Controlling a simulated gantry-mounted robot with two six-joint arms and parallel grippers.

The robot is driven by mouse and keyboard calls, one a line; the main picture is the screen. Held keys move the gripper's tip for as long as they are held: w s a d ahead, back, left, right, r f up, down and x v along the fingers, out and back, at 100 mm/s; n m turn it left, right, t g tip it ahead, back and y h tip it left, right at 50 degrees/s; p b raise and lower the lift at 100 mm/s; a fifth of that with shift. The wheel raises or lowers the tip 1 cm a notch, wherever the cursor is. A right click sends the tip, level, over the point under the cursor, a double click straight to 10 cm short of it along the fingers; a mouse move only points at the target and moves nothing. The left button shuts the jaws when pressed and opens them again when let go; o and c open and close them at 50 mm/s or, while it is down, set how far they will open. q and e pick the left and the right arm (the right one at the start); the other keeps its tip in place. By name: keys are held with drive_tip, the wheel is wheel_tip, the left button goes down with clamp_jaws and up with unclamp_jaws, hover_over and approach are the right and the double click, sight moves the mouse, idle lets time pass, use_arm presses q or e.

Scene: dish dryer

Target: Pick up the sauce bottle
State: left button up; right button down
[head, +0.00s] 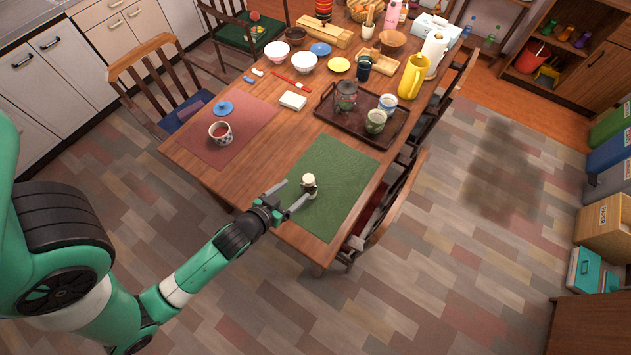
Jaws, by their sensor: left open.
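A small bottle (309,181) with a cream-white top stands upright on the green placemat (345,175) near the table's front end. It appears to be the sauce bottle, but it is small and seen from above, so its label cannot be made out. My left gripper (296,192) is open just in front of the bottle, its fingers pointing toward it. One finger is to the left of the bottle and the other is close to its near side. I cannot tell whether either finger touches it. My right gripper is not in view.
A dark tray (335,118) with a glass jar (345,95) and cups stands behind the green mat. A red placemat (205,150) with a patterned cup (220,132) lies to the left. A chair (385,205) stands along the right edge. Bowls and a yellow pitcher (413,76) crowd the far end.

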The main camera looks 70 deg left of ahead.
sight(311, 176)
use_arm(q)
drive_tip(key=x, duration=0.2)
drive_tip(key=b+x, duration=0.1)
drive_tip(key=x, duration=0.3)
drive_tip(key=shift+w+a+r+b, duration=0.1)
drive_tip(key=shift+w+a+b, duration=0.2)
drive_tip(key=shift+a+b, duration=0.05)
drive_tip(key=b+x, duration=0.1)
drive_tip(key=x, duration=0.3)
drive_tip(key=shift+w+f+b, duration=0.25)
drive_tip(key=shift+w+b, duration=0.05)
drive_tip(key=shift+b, duration=0.05)
drive_tip(key=shift+w+a+f, duration=0.1)
drive_tip(key=shift+w, duration=0.15)
clamp_jaws()
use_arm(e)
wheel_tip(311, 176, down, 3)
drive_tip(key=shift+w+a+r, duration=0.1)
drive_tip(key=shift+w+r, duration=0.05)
